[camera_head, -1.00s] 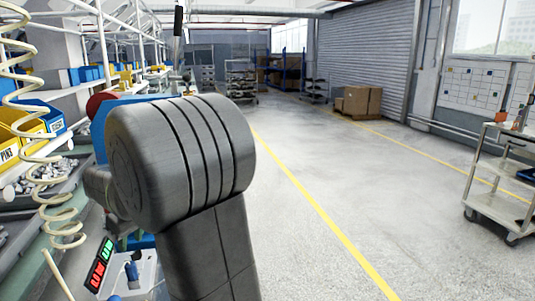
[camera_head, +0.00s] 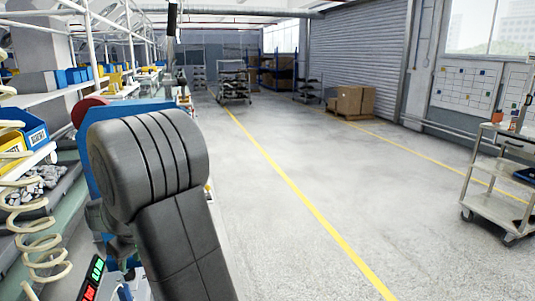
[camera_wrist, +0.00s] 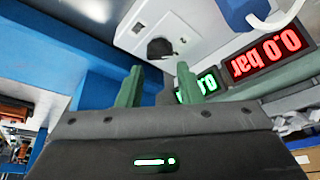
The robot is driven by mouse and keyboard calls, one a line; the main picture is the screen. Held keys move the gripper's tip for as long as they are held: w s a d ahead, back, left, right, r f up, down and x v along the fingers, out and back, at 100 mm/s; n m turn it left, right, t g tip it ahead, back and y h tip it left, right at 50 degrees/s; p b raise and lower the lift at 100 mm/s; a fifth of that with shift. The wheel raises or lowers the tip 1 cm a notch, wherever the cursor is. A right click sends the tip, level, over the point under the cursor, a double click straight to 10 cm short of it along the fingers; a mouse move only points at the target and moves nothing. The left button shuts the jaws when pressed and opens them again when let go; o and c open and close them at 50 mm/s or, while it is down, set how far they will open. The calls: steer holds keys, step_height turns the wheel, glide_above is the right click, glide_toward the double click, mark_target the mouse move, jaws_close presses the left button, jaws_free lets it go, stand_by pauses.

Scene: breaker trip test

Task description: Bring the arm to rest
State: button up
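In the wrist view my gripper (camera_wrist: 160,84) shows two green fingers standing apart, with no object clearly held between them. A white fixture (camera_wrist: 190,28) with a dark round opening lies beyond the fingertips. To its right are a red readout (camera_wrist: 268,54) showing 0.0 bar and a green readout (camera_wrist: 198,86), partly covered by a finger. In the head view my dark grey arm fills the lower left and hides the gripper. The lit display (camera_head: 92,278) shows at the bottom left edge of that view.
A workbench with a blue bin (camera_head: 28,128), a cream coiled hose (camera_head: 40,250) and a blue panel (camera_head: 95,130) lies on the left. A grey cart (camera_head: 497,190) stands at right. Cardboard boxes (camera_head: 352,101) stand at the back. The floor between is clear.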

mark_target(129, 271)
steer(key=x, duration=0.4)
steer(key=shift+f, duration=0.45)
steer(key=shift+w+a+f+n+b, duration=0.2)
steer(key=shift+f+n+b, duration=0.15)
steer(key=shift+n, duration=0.15)
steer(key=shift+d+r+n+g, duration=0.1)
steer(key=shift+r+n+g, duration=0.2)
steer(key=shift+n, duration=0.1)
steer(key=shift+s+r, duration=0.1)
